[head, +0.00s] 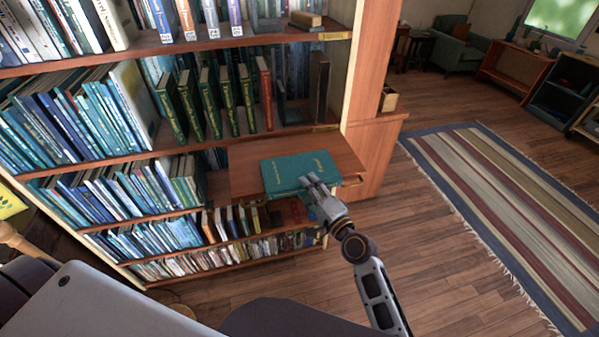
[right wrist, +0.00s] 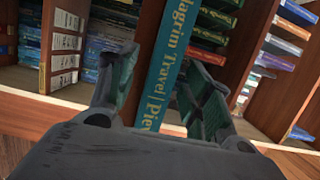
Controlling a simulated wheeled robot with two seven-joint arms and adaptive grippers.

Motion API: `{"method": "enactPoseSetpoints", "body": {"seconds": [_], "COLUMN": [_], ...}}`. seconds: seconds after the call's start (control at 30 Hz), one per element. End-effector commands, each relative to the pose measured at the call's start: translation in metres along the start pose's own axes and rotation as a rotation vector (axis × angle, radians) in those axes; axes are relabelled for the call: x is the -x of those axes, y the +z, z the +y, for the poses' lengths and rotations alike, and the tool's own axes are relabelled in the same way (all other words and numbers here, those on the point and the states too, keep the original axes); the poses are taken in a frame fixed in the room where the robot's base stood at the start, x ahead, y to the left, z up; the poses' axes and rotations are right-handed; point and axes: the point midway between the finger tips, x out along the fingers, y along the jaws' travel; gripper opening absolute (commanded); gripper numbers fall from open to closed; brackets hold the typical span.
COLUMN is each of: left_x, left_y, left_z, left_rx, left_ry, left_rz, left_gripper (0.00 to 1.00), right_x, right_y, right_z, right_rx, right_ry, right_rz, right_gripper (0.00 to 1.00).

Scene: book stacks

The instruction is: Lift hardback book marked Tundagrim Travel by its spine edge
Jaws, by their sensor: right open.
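The teal hardback book (head: 290,172) lies flat on a pulled-out wooden shelf board (head: 243,182) in the head view. In the right wrist view its spine (right wrist: 164,85) carries yellow lettering that reads in part "Travel". My right gripper (head: 309,183) is at the book's near right edge in the head view. In the right wrist view its two fingers (right wrist: 157,68) are open, one on each side of the spine. I cannot tell whether either finger touches the book. My left gripper is not in view.
A tall bookcase (head: 190,152) with rows of upright books stands behind and left of the board. More books sit on low shelves under the board. A striped rug (head: 500,205) and open wooden floor (head: 440,260) lie to the right.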

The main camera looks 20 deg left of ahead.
Motion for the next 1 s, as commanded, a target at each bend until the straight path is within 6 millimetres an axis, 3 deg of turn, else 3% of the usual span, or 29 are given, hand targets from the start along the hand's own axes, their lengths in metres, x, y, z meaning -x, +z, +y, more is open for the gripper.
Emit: {"method": "enactPoseSetpoints", "body": {"seconds": [0.33, 0.7, 1.0], "left_x": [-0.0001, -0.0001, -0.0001], "left_y": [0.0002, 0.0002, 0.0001], "left_z": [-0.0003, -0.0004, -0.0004], "left_rx": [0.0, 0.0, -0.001], "left_ry": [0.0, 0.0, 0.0], "left_rz": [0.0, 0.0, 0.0], "left_gripper": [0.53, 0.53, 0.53], "right_x": [0.0003, 0.0003, 0.0], "right_y": [0.0001, 0.0, -0.0003], "right_z": [0.0, 0.0002, -0.0022], "right_rx": [0.0, 0.0, 0.0], "right_ry": [0.0, 0.0, -0.004], "right_rz": [0.0, 0.0, 0.001], "right_gripper": [0.5, 0.02, 0.0]}}
